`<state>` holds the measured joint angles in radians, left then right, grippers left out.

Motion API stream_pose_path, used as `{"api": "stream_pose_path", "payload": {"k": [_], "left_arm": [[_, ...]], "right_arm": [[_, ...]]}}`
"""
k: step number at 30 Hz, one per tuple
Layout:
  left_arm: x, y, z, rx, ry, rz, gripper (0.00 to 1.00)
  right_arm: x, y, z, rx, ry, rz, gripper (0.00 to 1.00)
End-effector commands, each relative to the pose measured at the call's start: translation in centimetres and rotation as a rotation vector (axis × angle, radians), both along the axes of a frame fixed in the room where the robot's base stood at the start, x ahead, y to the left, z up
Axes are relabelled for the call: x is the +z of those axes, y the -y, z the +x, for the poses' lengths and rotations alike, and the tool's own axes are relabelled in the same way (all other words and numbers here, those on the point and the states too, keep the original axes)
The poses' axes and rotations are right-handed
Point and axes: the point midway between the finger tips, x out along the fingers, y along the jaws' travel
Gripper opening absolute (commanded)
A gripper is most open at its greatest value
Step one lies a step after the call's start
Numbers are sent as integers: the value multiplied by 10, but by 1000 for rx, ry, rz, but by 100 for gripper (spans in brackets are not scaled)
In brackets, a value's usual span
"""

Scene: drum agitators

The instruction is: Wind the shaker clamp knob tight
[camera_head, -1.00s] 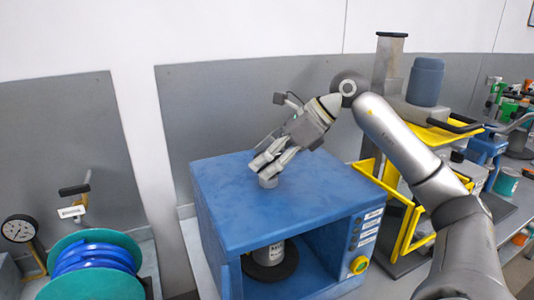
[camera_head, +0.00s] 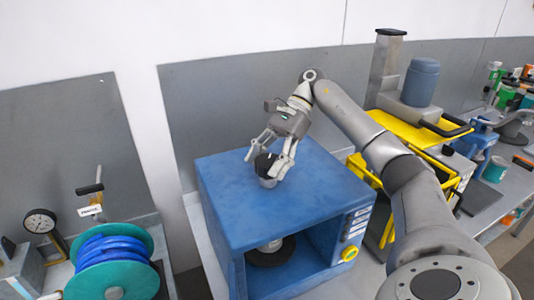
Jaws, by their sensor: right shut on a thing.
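The blue shaker cabinet (camera_head: 232,205) stands on the bench with an open front. Its clamp knob (camera_head: 265,162), dark on top with a grey lower part, stands up from the middle of the cabinet's top. My right gripper (camera_head: 268,163) comes down from above and behind, with its fingers on either side of the knob and shut on it. A can (camera_head: 271,245) stands on a dark round plate (camera_head: 275,256) inside the cabinet; its upper part is hidden by the cabinet top. My left gripper is not in view.
A control strip with a yellow-ringed knob (camera_head: 348,254) is on the cabinet's right front. A teal reel with blue hose (camera_head: 108,260) and a dial gauge (camera_head: 40,222) are at left. A yellow-framed machine with a blue-grey container (camera_head: 420,82) stands close at right.

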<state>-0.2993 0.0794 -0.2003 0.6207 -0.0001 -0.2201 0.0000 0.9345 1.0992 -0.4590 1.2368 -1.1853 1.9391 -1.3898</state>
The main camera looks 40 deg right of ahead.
Motion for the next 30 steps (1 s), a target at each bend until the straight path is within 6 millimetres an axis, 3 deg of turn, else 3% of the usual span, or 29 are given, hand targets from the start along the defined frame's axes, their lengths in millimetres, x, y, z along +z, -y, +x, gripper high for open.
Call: {"api": "stream_pose_path", "payload": {"k": [12, 30], "left_arm": [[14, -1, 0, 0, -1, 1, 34], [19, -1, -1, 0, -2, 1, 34]], "right_arm": [[4, 1, 1, 205, 7, -1, 34], [3, 1, 0, 454, 8, -4, 34]]}}
